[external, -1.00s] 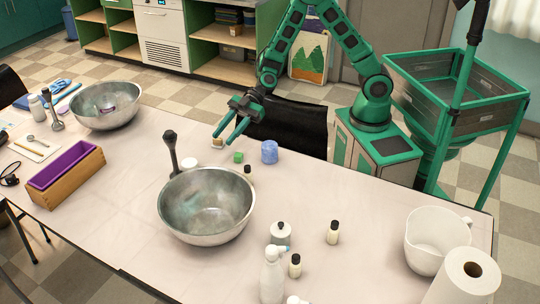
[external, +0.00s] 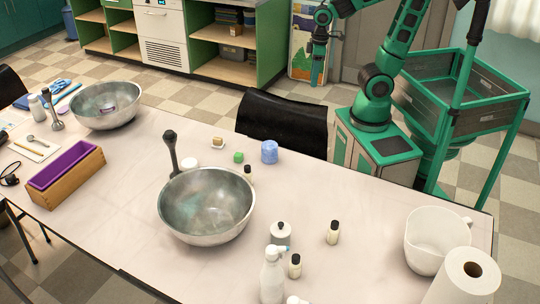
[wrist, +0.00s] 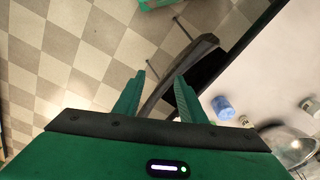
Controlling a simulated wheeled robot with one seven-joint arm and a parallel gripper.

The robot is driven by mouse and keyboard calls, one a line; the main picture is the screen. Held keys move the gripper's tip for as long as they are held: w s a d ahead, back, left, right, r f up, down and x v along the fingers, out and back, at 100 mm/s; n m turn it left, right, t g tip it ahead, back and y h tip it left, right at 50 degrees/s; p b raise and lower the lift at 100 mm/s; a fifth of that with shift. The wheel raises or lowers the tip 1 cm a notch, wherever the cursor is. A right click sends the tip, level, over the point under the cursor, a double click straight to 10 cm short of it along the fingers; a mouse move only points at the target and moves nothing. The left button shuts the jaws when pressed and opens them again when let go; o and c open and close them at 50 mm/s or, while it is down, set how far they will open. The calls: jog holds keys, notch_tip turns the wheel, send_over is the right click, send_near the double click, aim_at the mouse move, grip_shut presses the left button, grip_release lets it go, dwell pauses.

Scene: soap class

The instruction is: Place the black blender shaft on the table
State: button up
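The black blender shaft (external: 172,153) stands upright with a slight tilt at the back left rim of the near metal bowl (external: 205,208). Its lower end is hidden by the bowl, so I cannot tell whether it is inside or behind it. The table (external: 345,190) is long and pale. My gripper (external: 317,72) is raised beyond the table's far edge, well away from the shaft. The wrist view shows its two green fingers (wrist: 160,92) apart with nothing between them. The bowl (wrist: 290,147) shows partly at that view's lower right; I cannot make out the shaft there.
A black chair (external: 282,122) stands at the table's far edge. A white jug (external: 430,240) and paper roll (external: 468,278) stand at right. The table left of the bowl has free room.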

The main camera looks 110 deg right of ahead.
jog(key=shift+o, duration=0.4)
jog(key=s+m+g, duration=0.1)
jog(key=s+m, duration=0.1)
jog(key=s, duration=0.4)
jog(key=shift+r, duration=0.45)
jog(key=shift+r, duration=0.1)
